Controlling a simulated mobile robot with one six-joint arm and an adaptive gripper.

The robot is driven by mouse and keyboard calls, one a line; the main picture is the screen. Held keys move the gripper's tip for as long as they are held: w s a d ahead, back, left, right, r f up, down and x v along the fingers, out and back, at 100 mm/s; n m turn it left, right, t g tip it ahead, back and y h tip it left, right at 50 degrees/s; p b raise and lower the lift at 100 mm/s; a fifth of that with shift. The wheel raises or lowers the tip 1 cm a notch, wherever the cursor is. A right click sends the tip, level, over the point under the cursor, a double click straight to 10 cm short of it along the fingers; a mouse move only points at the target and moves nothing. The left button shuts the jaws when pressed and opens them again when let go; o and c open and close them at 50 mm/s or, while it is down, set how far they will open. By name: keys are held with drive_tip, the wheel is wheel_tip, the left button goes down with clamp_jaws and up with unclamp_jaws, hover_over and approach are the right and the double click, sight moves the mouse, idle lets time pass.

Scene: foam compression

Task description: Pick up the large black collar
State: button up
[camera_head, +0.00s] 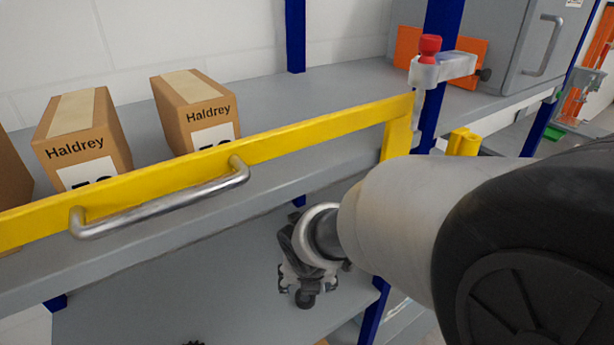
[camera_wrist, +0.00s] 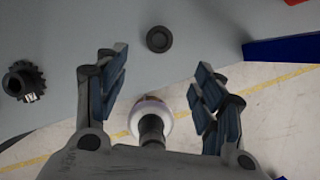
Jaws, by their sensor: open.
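A small round black piece with a recessed middle, which looks like the black collar (camera_wrist: 158,38), lies on the grey shelf in the wrist view. It is at the top centre, beyond my fingertips and roughly in line with the gap between them. My gripper (camera_wrist: 157,80) is open, with its fingers spread on both sides and apart from the collar. In the head view my gripper (camera_head: 305,287) hangs over the lower grey shelf, partly hidden by my arm.
A black gear (camera_wrist: 22,80) lies left on the shelf. A pale round thing with a dark stem (camera_wrist: 152,117) shows between my fingers; I cannot tell what it is. A yellow rail (camera_head: 300,137) and cardboard boxes (camera_head: 195,112) are on the shelf above. A blue post (camera_wrist: 280,48) stands right.

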sight(305, 298)
drive_tip(key=b+x, duration=0.6)
drive_tip(key=x, duration=0.9)
drive_tip(key=shift+f, duration=0.3)
drive_tip(key=shift+c, duration=0.4)
drive_tip(key=c, duration=1)
drive_tip(key=shift+c, duration=0.2)
